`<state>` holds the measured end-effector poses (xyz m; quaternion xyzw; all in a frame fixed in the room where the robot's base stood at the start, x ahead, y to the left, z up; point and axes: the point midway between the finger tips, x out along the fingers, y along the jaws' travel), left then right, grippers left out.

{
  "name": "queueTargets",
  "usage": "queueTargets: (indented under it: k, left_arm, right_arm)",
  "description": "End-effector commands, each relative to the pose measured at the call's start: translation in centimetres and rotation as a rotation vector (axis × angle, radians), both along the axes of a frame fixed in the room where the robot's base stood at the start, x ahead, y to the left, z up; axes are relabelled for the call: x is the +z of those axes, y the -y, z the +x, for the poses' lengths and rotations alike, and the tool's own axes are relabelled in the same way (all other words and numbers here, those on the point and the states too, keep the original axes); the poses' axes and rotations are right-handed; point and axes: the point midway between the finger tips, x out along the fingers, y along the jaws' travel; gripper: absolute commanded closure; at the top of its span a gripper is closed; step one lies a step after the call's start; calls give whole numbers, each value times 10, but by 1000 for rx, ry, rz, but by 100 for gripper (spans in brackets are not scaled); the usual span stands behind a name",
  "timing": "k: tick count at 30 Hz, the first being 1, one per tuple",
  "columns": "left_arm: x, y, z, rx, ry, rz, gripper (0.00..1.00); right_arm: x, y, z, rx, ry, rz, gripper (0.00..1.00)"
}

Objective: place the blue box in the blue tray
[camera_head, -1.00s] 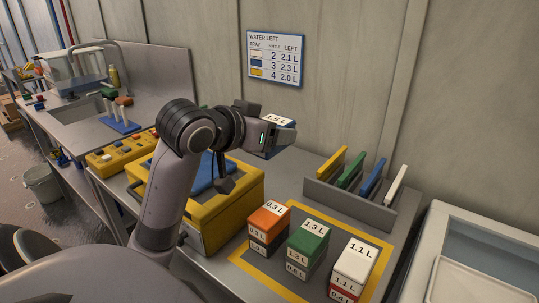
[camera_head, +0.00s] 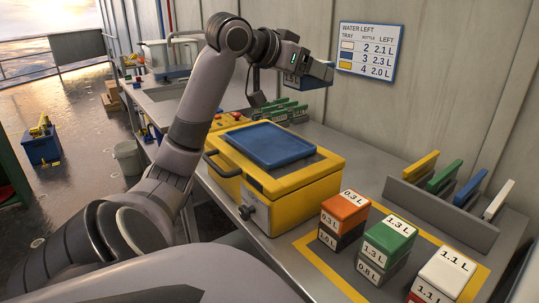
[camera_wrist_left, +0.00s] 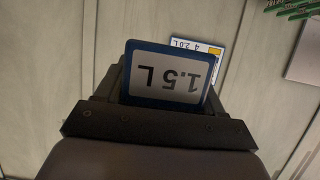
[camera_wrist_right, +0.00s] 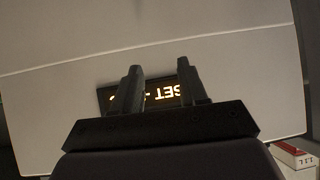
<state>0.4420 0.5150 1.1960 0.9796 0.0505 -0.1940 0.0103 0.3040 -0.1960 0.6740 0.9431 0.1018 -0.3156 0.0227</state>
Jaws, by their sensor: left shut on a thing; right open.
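My left gripper (camera_head: 308,68) is shut on the blue box (camera_head: 320,72) and holds it raised in front of the wall. In the left wrist view the blue box (camera_wrist_left: 165,74) shows a white top marked 1.5 L between the fingers. A blue tray (camera_head: 270,144) lies flat on top of the yellow case (camera_head: 300,183), with nothing on it. The gripper and box are above and to the right of the tray. In the right wrist view my right gripper (camera_wrist_right: 158,88) is open and empty, facing a pale panel with lit letters.
Orange (camera_head: 345,207), green (camera_head: 390,236) and white (camera_head: 446,270) boxes stand on darker or red boxes at the front right. A grey rack (camera_head: 440,212) holds coloured plates behind them. A wall sign (camera_head: 367,51) hangs near the raised box. A sink is at the back.

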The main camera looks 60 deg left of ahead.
Motion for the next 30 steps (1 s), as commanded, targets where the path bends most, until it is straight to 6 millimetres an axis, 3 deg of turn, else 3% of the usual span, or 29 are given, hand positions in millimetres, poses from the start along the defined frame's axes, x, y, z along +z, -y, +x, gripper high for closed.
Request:
queueTargets:
  k: [1,6,15,17,22,30]
  left_arm:
    - [2,-12,-6,9,4,4,67]
    - [22,-34,-23,12,3,4,67]
    - [36,-45,-36,9,1,0,67]
    - [28,-45,-36,6,0,-1,67]
    - [-16,-44,-35,4,-3,-4,67]
    - [-86,-44,-36,8,-2,-4,67]
  right_arm:
    - [-13,-1,0,2,0,1,57]
    - [-25,-2,1,6,-2,3,57]
    - [-32,-2,3,7,3,5,57]
    - [-37,-2,3,7,2,6,57]
    - [-54,-3,4,6,-9,13,57]
    - [-64,-7,8,10,2,22,57]
